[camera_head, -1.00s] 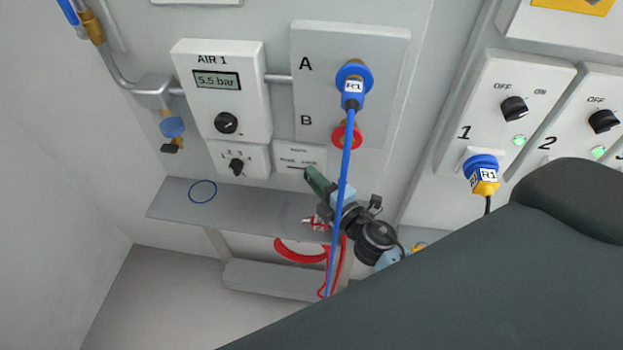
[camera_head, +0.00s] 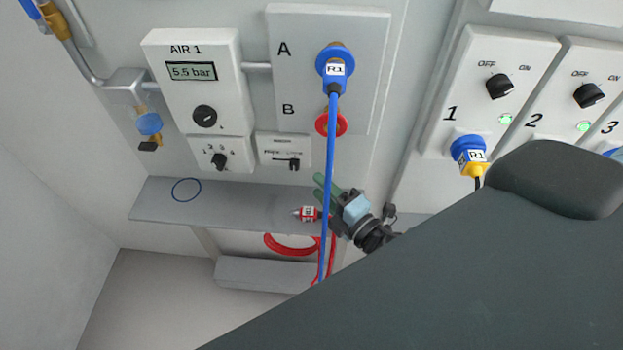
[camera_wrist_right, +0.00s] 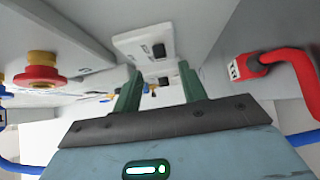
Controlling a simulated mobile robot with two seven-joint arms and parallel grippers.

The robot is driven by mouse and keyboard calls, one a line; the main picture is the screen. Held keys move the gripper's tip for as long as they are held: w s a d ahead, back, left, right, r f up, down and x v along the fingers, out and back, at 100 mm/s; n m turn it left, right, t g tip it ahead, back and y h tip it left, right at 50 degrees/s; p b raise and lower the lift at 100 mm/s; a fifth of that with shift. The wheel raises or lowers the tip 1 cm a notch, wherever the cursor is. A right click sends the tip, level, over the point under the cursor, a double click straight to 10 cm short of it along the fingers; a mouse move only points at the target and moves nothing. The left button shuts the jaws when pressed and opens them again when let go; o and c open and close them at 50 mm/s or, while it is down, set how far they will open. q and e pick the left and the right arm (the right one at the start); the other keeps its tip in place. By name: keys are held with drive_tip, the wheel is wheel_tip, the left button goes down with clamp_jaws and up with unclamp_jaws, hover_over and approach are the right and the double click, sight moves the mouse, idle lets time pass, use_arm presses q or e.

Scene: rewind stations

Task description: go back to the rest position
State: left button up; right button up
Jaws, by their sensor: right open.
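My right gripper (camera_head: 327,183) is open and empty in front of the wall panel, above the shelf's right part and partly behind the blue hose. In the right wrist view its two green fingers (camera_wrist_right: 156,72) stand apart with nothing between them. A small white slider panel (camera_head: 283,150) with a dark knob is just up and left of the fingertips, apart from them. It also shows beyond the fingers in the right wrist view (camera_wrist_right: 145,42). My left gripper is not in view.
The blue hose (camera_head: 329,170) hangs from port A (camera_head: 335,62). Red port B (camera_head: 331,121) is empty. A red plug (camera_head: 308,213) lies on the grey shelf (camera_head: 245,205), close to the gripper, its red hose hanging below. A blue ring (camera_head: 186,190) lies further left. A large dark shape covers the lower right.

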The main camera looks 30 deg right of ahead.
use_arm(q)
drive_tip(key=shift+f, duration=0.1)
use_arm(e)
drive_tip(key=shift+s+d, duration=0.1)
drive_tip(key=shift+s, duration=0.45)
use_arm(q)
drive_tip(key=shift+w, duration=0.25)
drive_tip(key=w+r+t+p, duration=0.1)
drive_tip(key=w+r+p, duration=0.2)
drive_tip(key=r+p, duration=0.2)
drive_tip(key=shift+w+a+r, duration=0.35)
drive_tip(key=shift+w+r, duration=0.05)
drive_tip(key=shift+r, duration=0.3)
use_arm(e)
drive_tip(key=s+a+f+m+g, duration=0.1)
drive_tip(key=s+f+m+g, duration=0.2)
drive_tip(key=s+m, duration=0.3)
drive_tip(key=s+a+f+m+g+h, duration=0.1)
drive_tip(key=s+f+m+g, duration=0.2)
drive_tip(key=s+f+m, duration=0.3)
drive_tip(key=s+a+f+m+g, duration=0.1)
drive_tip(key=s+f+m, duration=0.4)
drive_tip(key=s, duration=0.7)
drive_tip(key=shift+s+m+g, duration=0.35)
drive_tip(key=shift+m+g, duration=0.25)
drive_tip(key=shift+g, duration=0.3)
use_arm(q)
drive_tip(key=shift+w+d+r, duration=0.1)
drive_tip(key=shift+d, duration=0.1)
